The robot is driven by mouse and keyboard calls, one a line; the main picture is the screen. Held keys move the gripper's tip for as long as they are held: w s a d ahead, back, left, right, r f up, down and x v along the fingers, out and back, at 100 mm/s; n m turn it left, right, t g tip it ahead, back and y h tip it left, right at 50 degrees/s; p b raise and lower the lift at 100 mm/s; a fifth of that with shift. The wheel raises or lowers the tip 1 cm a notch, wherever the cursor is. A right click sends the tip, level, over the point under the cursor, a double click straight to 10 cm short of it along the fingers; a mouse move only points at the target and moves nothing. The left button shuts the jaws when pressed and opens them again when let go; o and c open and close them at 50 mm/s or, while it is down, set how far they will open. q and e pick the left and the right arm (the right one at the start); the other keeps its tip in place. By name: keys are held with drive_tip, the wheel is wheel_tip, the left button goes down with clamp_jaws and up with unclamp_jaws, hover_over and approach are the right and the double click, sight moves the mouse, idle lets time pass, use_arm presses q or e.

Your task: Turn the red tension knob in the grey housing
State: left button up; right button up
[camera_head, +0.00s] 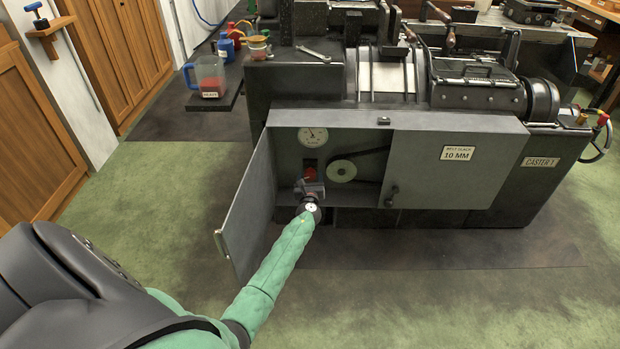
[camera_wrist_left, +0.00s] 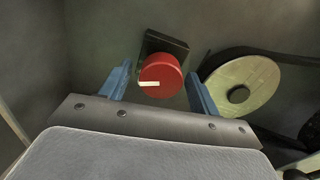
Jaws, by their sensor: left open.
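The red tension knob (camera_head: 310,173) sits inside the open grey housing (camera_head: 350,137), below a round dial. In the left wrist view the red knob (camera_wrist_left: 160,75) has a pale pointer mark on its face and a dark square mount behind it. My left gripper (camera_head: 310,186) reaches into the housing in front of the knob. In the wrist view its two blue fingers (camera_wrist_left: 158,84) are apart, one on each side of the knob. Gaps show between the fingers and the knob. My right gripper is not in view.
The housing's door (camera_head: 248,205) stands open left of my forearm. A pulley (camera_head: 342,171) with a dark belt is right of the knob; it also shows in the wrist view (camera_wrist_left: 239,88). A dial gauge (camera_head: 312,136) is above. A closed grey panel (camera_head: 450,168) covers the right side.

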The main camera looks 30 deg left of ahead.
use_arm(q)
drive_tip(key=c, duration=1)
drive_tip(key=shift+o, duration=0.2)
